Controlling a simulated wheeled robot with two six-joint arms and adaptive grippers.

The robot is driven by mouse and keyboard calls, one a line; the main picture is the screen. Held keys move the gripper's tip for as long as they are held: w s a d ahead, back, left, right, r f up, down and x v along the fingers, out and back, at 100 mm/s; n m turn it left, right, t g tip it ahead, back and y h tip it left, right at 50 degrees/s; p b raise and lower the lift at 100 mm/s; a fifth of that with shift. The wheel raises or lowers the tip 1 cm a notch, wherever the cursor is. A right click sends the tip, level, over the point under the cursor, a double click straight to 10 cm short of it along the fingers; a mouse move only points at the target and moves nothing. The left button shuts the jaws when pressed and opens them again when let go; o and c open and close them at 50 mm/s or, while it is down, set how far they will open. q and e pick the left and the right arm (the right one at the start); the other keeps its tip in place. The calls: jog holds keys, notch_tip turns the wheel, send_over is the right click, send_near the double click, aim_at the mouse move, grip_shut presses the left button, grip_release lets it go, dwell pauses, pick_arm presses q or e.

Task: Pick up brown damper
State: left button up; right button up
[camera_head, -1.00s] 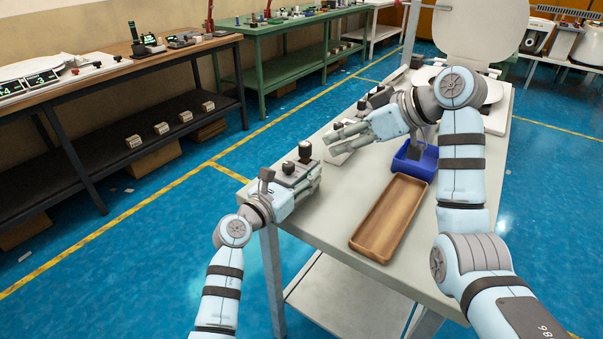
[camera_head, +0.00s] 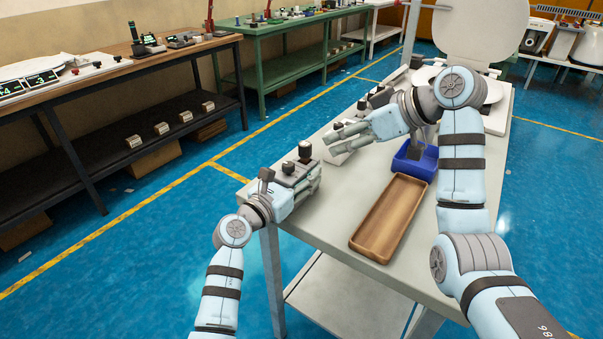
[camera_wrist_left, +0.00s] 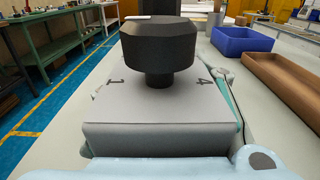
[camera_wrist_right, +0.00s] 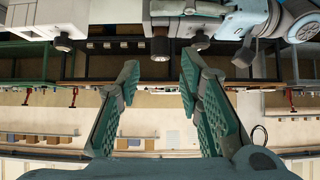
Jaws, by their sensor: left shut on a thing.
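In the left wrist view, a grey box (camera_wrist_left: 155,115) with a black knob (camera_wrist_left: 158,42) and the marks 1 and 4 fills the middle. My left gripper (camera_head: 312,176) is at the table's near left corner, shut on this box, with finger pads at both sides. In the head view black knobs (camera_head: 305,150) rise around this gripper. My right gripper (camera_head: 342,138) is farther back over the table. Its fingers (camera_wrist_right: 160,95) are apart with nothing between them. I cannot make out a brown damper for certain.
A brown tray (camera_head: 362,246) lies on the grey table (camera_head: 325,222). A blue bin (camera_head: 413,166) stands behind it, near the right arm. More dark-knobbed parts (camera_head: 378,96) sit along the table's left edge. A white toilet lid (camera_head: 480,28) stands at the far end.

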jog(key=m+t+y, duration=0.3)
jog(key=t, duration=0.4)
send_near(310, 149)
jog(key=x, duration=1.1)
jog(key=shift+w+a, duration=0.2)
grip_shut()
